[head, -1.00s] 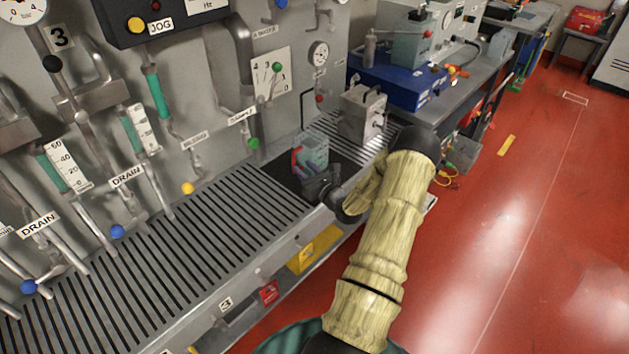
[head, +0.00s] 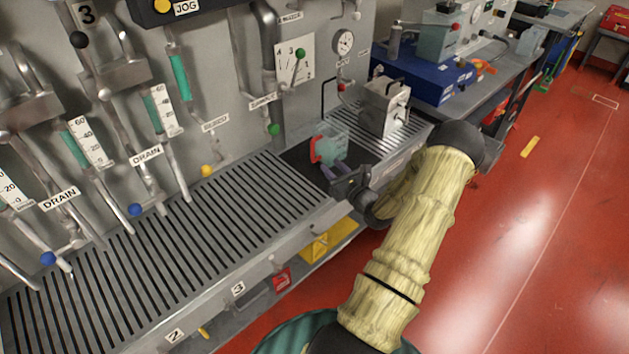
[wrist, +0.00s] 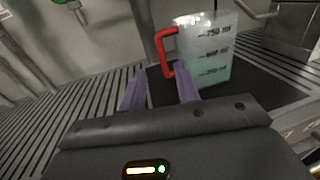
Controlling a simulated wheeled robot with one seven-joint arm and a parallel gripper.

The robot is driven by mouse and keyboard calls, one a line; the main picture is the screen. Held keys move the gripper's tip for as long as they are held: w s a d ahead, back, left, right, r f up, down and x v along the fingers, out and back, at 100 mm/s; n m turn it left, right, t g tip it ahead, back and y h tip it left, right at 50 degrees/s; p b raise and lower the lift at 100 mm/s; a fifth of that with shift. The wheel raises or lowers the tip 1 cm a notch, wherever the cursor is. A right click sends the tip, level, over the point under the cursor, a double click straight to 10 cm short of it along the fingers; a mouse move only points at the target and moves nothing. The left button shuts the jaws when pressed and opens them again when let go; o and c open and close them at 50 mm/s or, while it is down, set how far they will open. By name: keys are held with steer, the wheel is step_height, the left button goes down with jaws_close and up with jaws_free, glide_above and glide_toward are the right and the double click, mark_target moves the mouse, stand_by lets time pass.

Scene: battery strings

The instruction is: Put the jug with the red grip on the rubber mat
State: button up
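The jug (head: 332,146) is clear with pale green liquid and a red grip (head: 314,151) on its left side. It stands upright on the dark rubber mat (head: 296,159). The wrist view shows the jug (wrist: 208,50) close up, with its volume marks and the red grip (wrist: 160,52); the mat (wrist: 245,80) spreads under and around it. My gripper (head: 336,171) is low over the mat, just in front of the jug. In the wrist view its purple fingers (wrist: 159,88) are apart, with the grip beyond their tips. The right fingertip overlaps the grip's lower end; contact cannot be told.
A slatted metal bench (head: 190,230) runs left of the mat. A metal box with a handle (head: 383,106) stands just behind right. The wall behind carries pipes, valves and a green knob (head: 273,130). Red floor (head: 520,230) is open to the right.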

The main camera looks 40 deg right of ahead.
steer(key=s+a+r+n+g+y, duration=0.15)
steer(key=a+n+g+y, duration=0.55)
steer(key=a, duration=0.7)
steer(key=a+r+n+g+y, duration=0.35)
steer(key=a+n+y, duration=0.25)
steer(key=a+n, duration=0.6)
steer(key=s+a+r+n+g+h, duration=0.2)
steer(key=s+a+r+n+h, duration=0.1)
steer(key=n, duration=0.6)
steer(key=s+a+r+n+g+h, duration=0.2)
steer(key=s+a+n+h, duration=0.4)
steer(key=s+n, duration=0.3)
steer(key=shift+s+a+r+g+h, duration=0.35)
steer(key=shift+s+r+h, duration=0.15)
steer(key=shift+h, duration=0.4)
steer(key=shift+d, duration=0.1)
